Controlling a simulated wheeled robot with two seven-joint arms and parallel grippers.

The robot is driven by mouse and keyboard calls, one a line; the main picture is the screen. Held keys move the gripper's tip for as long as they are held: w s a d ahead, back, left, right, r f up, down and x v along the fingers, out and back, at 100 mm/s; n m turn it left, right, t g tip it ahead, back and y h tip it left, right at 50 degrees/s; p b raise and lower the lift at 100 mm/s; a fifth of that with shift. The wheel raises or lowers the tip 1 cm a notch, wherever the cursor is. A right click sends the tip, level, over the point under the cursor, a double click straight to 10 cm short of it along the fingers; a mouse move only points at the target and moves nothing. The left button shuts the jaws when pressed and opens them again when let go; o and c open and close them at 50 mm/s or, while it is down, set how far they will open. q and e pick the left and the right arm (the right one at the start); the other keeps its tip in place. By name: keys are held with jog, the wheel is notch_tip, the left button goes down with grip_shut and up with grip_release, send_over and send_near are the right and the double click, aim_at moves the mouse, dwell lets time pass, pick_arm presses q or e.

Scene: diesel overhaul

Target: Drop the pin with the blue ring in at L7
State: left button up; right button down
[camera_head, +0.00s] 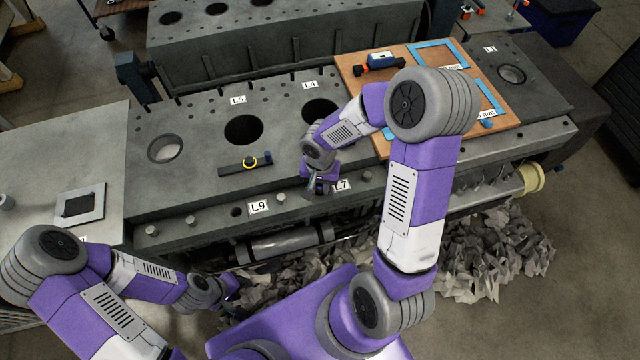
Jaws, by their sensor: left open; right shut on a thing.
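My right gripper (314,190) points down at the front ledge of the engine block, just left of the L7 label (341,185). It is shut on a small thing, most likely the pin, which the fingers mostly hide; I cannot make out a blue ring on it. The L7 hole does not show and seems to be behind the gripper. I cannot tell whether the held thing is above the hole or in it. My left gripper (229,289) is open and empty, low in front of the block.
A wooden board (350,72) with blue outlines is at right. Crumpled grey material (500,255) lies below.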

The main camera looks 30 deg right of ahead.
jog(key=shift+f, duration=0.15)
jog(key=shift+f+b, duration=0.15)
jog(key=shift+b, duration=0.15)
jog(key=c, duration=1.4)
grip_release()
jog(key=shift+f, duration=0.1)
jog(key=o, duration=0.5)
jog(key=shift+o, duration=0.5)
jog(key=o, duration=0.3)
jog(key=shift+r, duration=0.2)
jog(key=shift+r+p, duration=2.35)
jog(key=shift+r, duration=1.05)
